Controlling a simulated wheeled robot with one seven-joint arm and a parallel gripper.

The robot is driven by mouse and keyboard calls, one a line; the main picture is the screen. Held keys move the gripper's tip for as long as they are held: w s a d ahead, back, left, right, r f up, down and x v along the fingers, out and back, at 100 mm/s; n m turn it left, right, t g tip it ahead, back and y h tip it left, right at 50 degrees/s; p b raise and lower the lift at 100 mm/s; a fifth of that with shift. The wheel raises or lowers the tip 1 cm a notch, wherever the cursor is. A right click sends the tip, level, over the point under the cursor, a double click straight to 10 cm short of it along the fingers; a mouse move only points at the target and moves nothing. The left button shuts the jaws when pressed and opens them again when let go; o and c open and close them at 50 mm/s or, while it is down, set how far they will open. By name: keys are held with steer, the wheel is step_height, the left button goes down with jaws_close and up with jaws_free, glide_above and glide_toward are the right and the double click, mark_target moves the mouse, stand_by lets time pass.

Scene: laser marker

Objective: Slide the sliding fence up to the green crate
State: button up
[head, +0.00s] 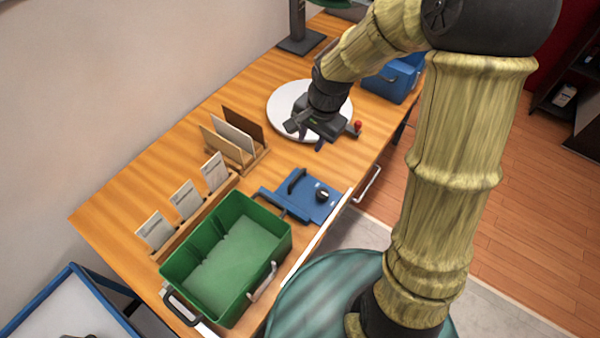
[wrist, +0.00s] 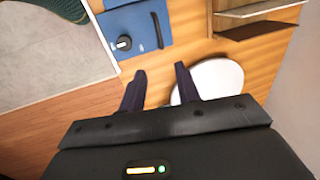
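The green crate (head: 283,232) stands at the near left of the wooden table in the head view. Just beyond it is a blue fixture plate (head: 322,208) with a black round knob (head: 322,195) and a black handle (head: 297,181). A blue bar along its crate side (head: 284,205) looks like the sliding fence; I cannot tell how close it is to the crate. The plate also shows in the wrist view (wrist: 139,40), with the knob (wrist: 123,43). My gripper (head: 307,136) is open and empty above the table, beyond the plate, its fingers spread in the wrist view (wrist: 160,82).
A white round disc (head: 283,100) lies under my gripper, with a red button (head: 357,126) beside it. Wooden racks hold upright panels (head: 232,137) and cards (head: 186,199) along the wall side. A blue box (head: 388,84) stands at the far right.

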mark_target(299, 175)
steer(key=a+f, duration=0.1)
steer(key=f, duration=0.4)
steer(key=w+f+p, duration=0.1)
steer(key=f, duration=0.5)
steer(key=w+a+f, duration=0.1)
steer(key=f, duration=0.5)
steer(key=shift+a+p, duration=0.3)
steer(key=shift+p, duration=0.05)
jaws_close()
